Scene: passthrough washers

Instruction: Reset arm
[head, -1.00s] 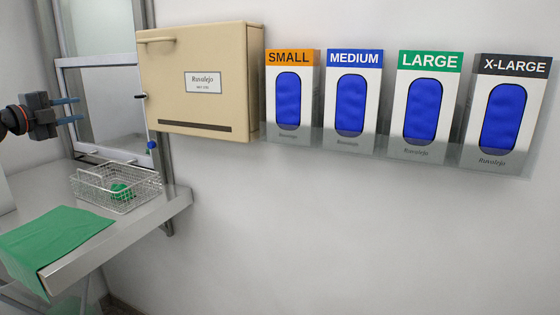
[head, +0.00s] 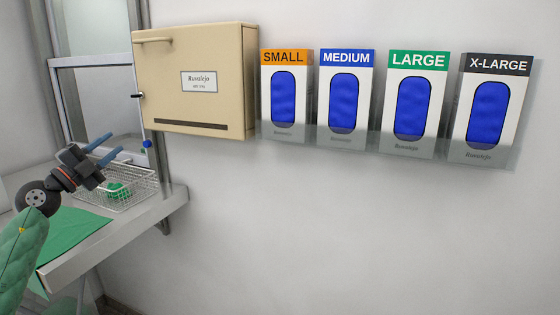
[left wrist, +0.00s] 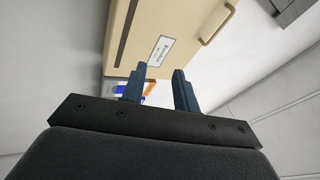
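My left gripper (head: 104,153) is at the left in the head view, in front of and above the wire basket. Its two blue fingers are apart with nothing between them. In the left wrist view the open fingers (left wrist: 158,85) also show empty, with the beige cabinet beyond them. My left arm in its green sleeve comes in from the lower left. My right gripper is in neither view.
A wire basket (head: 141,192) with a green item (head: 117,190) stands on the steel shelf (head: 120,234). A green cloth (head: 75,236) lies nearer. The beige cabinet (head: 205,105) and several glove boxes (head: 345,57) are on the wall. The pass-through window (head: 100,95) is at the left.

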